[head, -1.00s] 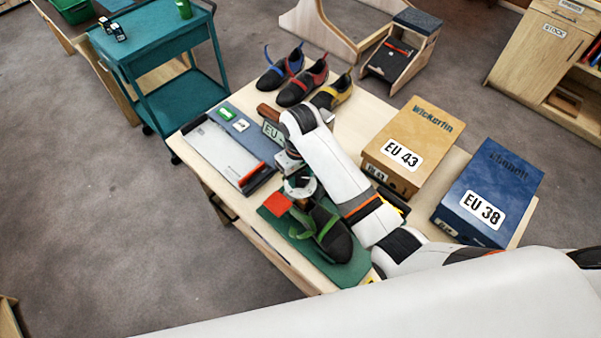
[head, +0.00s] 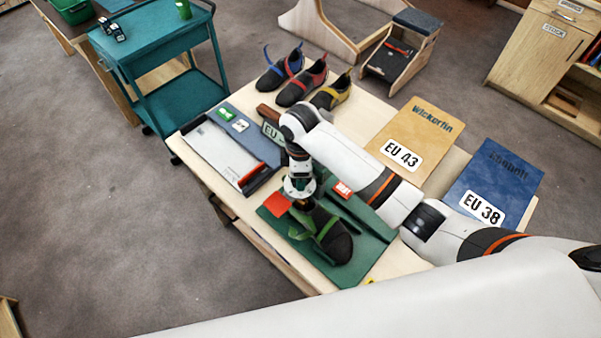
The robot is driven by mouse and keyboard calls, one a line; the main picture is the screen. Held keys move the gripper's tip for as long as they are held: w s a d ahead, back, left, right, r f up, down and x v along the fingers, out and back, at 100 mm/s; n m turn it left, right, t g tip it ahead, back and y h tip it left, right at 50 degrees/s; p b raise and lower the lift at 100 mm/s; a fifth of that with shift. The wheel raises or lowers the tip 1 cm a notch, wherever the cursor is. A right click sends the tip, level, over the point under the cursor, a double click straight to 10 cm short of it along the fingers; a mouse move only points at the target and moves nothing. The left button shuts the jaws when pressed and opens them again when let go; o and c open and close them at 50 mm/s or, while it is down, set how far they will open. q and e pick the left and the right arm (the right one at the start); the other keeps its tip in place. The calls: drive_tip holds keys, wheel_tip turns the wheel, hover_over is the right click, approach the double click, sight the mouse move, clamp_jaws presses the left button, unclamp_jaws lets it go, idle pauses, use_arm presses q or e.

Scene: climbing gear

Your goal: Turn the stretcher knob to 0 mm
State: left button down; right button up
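A dark shoe with green straps (head: 330,240) sits on a green board (head: 372,243) near the table's front edge. A plain red square (head: 278,204) is beside the shoe's left end, and a red tag with white lettering (head: 343,189) lies on the board's back part. My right gripper (head: 304,203) points down at the shoe's back left end. Its fingers are small and dark against the shoe, so I cannot tell whether they are open or shut. I cannot make out the knob or its scale; the gripper may cover them. My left gripper is not in view.
A grey-blue measuring device (head: 225,150) lies left on the table. Several shoes (head: 303,82) stand at the back. An EU 43 box (head: 420,128) and an EU 38 box (head: 497,180) are at the right. A teal cart (head: 150,45) stands behind left.

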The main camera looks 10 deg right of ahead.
drive_tip(key=n, duration=0.5)
drive_tip(key=shift+n, duration=0.3)
drive_tip(key=n, duration=0.5)
drive_tip(key=shift+f, duration=0.1)
drive_tip(key=n, duration=0.6)
drive_tip(key=n+b, duration=0.1)
drive_tip(key=n, duration=0.3)
drive_tip(key=shift+a+f, duration=0.1)
drive_tip(key=n+b, duration=0.1)
drive_tip(key=n, duration=0.4)
drive_tip(key=shift+f+n+b, duration=0.1)
drive_tip(key=shift+n+b, duration=0.55)
drive_tip(key=shift+n, duration=0.15)
drive_tip(key=n+b, duration=0.3)
drive_tip(key=b, duration=0.3)
drive_tip(key=shift+n, duration=0.3)
drive_tip(key=shift+n+b, duration=0.3)
drive_tip(key=shift+b, duration=0.1)
